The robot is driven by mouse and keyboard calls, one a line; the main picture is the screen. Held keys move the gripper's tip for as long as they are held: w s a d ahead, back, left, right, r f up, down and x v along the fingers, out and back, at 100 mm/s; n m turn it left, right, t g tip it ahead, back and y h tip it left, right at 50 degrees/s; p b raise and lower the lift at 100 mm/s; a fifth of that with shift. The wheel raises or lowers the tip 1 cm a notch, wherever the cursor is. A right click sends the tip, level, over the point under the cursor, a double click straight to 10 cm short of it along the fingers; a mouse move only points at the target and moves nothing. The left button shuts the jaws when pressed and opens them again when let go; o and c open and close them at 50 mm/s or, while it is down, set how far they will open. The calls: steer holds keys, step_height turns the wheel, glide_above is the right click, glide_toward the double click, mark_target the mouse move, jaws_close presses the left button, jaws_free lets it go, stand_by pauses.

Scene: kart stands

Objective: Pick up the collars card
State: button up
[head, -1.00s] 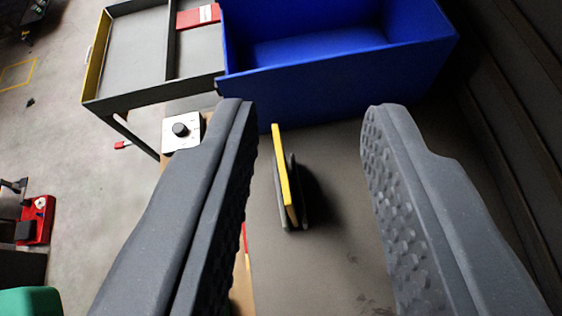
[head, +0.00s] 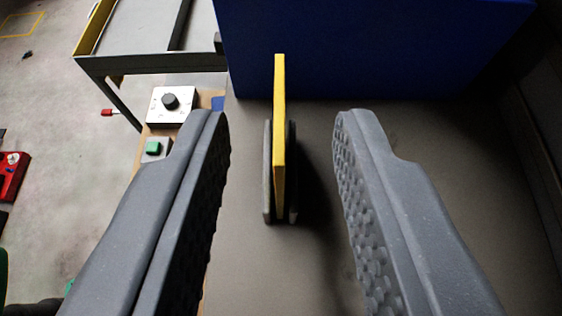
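A thin yellow card (head: 280,130) stands upright, edge towards me, in a small dark grey holder (head: 268,190) on the grey surface. No writing on it can be read from here, so I cannot tell if it is the collars card. My gripper (head: 282,118) is open, with one dark grey padded finger to the left of the card and one to the right. The card shows in the gap between the fingers, a bit nearer the left one. Neither finger appears to touch it.
A large blue bin (head: 350,50) stands just behind the card. A grey tray cart (head: 135,64) is at the upper left. A white box with a black knob (head: 171,103) and a green button box (head: 154,148) lie left of my left finger. Bare surface (head: 430,150) lies to the right.

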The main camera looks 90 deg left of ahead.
mark_target(281, 101)
step_height(281, 101, down, 2)
steer(key=shift+f+b, duration=0.25)
steer(key=shift+b, duration=0.45)
steer(key=shift+a+f, duration=0.1)
steer(key=shift+a, duration=0.6)
steer(key=shift+p+x, duration=0.3)
steer(key=shift+x, duration=2.7)
jaws_close()
